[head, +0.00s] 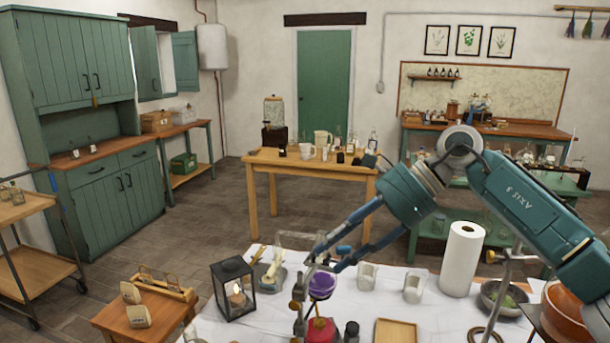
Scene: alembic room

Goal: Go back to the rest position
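My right gripper (327,262) reaches in from the right over the white-covered table (250,328). Its two fingers point down and left, with a gap between the tips. The tips are just above a round flask with purple liquid (322,284), overlapping its neck in the picture; I cannot tell whether they touch it. The flask is beside a stand with brass-coloured fittings (298,292), above a red vessel (321,329). My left gripper is not in view.
A black lantern (234,288), glass beakers (413,287), a paper towel roll (462,259), a bowl (502,297) and a wooden tray (396,331) crowd the near table. Behind it stands a wooden table (275,159) with glassware. Floor (205,215) is open at left centre.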

